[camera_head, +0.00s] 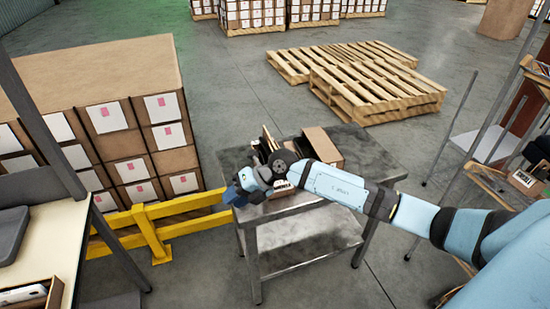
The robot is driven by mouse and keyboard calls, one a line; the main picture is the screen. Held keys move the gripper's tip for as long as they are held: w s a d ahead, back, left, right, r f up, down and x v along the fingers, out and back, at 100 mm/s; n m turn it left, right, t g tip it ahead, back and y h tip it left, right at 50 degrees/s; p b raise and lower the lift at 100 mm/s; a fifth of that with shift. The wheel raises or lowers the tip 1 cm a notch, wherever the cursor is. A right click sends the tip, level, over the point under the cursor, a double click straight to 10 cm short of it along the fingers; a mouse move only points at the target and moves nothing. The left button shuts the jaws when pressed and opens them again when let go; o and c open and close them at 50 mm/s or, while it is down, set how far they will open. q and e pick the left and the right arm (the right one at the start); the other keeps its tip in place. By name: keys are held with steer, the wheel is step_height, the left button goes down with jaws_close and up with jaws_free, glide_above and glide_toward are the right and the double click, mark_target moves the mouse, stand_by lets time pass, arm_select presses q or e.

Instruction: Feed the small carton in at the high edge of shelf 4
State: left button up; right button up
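My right gripper (238,192) hangs over the left front edge of a grey metal table (362,150). Its fingers are small and dark here, and I cannot tell whether they are open or shut. On the table, partly behind my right arm, stand a brown carton (322,143) and some narrow dark and tan items (268,142). A box with a printed label (281,190) shows just below my wrist. I cannot tell which of these is the small carton. A rack with tilted shelves (490,178) stands at the right edge; shelf 4 cannot be picked out. My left gripper is not in view.
A yellow barrier (150,232) and a large stack of labelled boxes (110,80) stand on the left. A bench (62,235) is at the lower left. Wooden pallets (375,85) lie behind the table. The floor between the table and the pallets is clear.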

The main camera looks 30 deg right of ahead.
steer(key=w+d+r+h, duration=0.2)
steer(key=d+h, duration=0.1)
steer(key=d, duration=0.3)
steer(key=w+d+r+h+b, duration=0.1)
steer(key=w+d+r+h, duration=0.1)
steer(key=d, duration=0.5)
steer(key=w+d+r+m+t+h, duration=0.1)
steer(key=w+d+r+h, duration=0.1)
steer(key=w+d+h, duration=0.2)
steer(key=shift+w+d+h, duration=0.15)
steer(key=shift+d+h, duration=0.55)
steer(key=shift+d, duration=0.8)
steer(key=shift+w+d+b, duration=0.15)
steer(key=shift+d+b, duration=0.15)
steer(key=shift+b, duration=0.05)
steer(key=b+x, duration=0.5)
steer(key=x, duration=0.3)
steer(key=shift+w+f, duration=0.1)
steer(key=shift+f, duration=0.25)
steer(key=shift+w+f+b, duration=0.2)
steer(key=shift+f+b, duration=0.05)
steer(key=shift+b, duration=0.15)
steer(key=shift+w+d+f, duration=0.1)
steer(key=shift+f, duration=0.05)
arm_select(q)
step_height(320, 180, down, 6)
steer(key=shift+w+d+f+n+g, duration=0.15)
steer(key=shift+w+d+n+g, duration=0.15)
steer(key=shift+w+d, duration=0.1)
